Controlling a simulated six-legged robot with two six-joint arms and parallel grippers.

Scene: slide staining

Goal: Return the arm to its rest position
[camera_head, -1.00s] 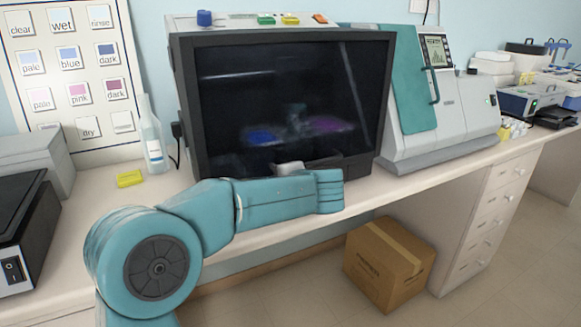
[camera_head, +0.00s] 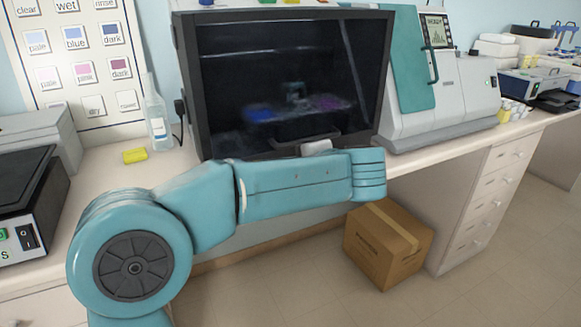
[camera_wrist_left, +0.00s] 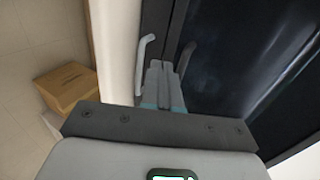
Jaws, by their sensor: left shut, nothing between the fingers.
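My left arm (camera_head: 290,187) reaches in from the lower left of the head view and bends across the front of the dark-windowed cabinet (camera_head: 290,85). My right gripper is in neither view.
A teal and grey machine (camera_head: 445,100) stands right of the cabinet. A bottle (camera_head: 157,125) and a yellow block (camera_head: 135,155) are on the counter at left. A cardboard box (camera_head: 388,245) sits on the floor below. The floor around it is clear.

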